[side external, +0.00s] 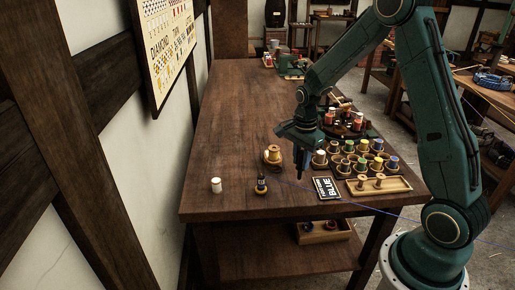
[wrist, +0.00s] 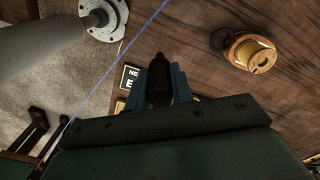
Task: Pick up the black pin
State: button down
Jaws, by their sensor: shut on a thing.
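My gripper (side external: 301,150) is above the wooden table, to the right of a wooden spool. It points down and its fingers are shut on a black pin (side external: 300,162). In the wrist view the black pin (wrist: 159,84) sits between the two blue-grey fingers (wrist: 160,88), its rounded dark end showing.
A yellow-wound wooden spool (side external: 272,155), a dark blue bobbin (side external: 261,185) and a white cylinder (side external: 216,185) stand left. A blue thread (side external: 350,204) crosses the front. A "BLUE" card (side external: 327,188), a tray (side external: 398,184) and several coloured spools (side external: 362,146) are right.

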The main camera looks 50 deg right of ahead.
notch_tip(320, 180, up, 15)
jog(key=shift+r, duration=0.15)
dwell(0.8)
